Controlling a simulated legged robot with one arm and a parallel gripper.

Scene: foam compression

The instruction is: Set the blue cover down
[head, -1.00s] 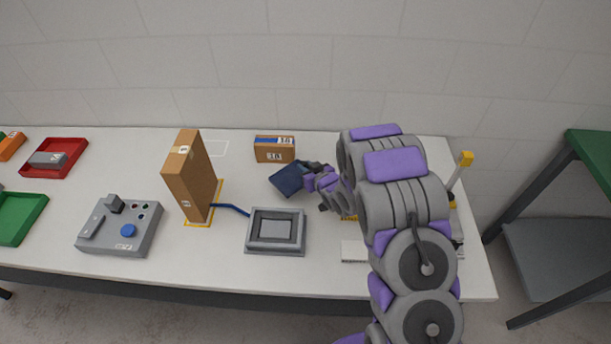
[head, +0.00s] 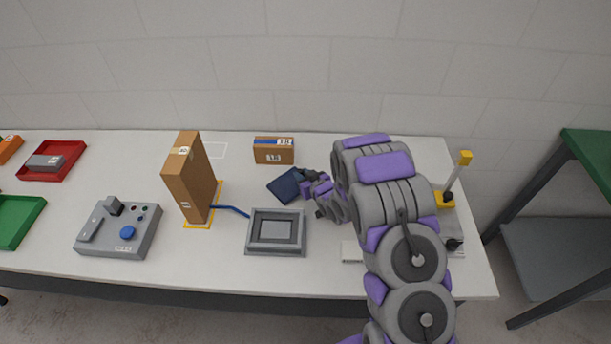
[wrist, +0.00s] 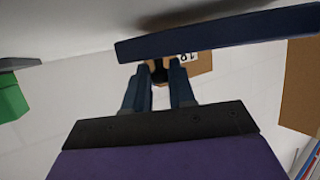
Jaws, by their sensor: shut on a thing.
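The blue cover (head: 284,186) is a flat dark blue square plate in the middle of the white table in the head view. My gripper (head: 303,181) is at its right edge, shut on it. In the wrist view the cover (wrist: 220,34) shows edge-on as a long dark bar past my gripper's fingers (wrist: 160,75). The cover looks close to the table top; I cannot tell whether it touches. My arm hides part of the table to the right.
A grey framed box (head: 254,247) stands just in front of the cover. A small cardboard box (head: 273,157) is behind it. A tall cardboard box (head: 186,184) and a grey control panel (head: 117,238) are to the left. A yellow-topped lever (head: 458,172) is at right.

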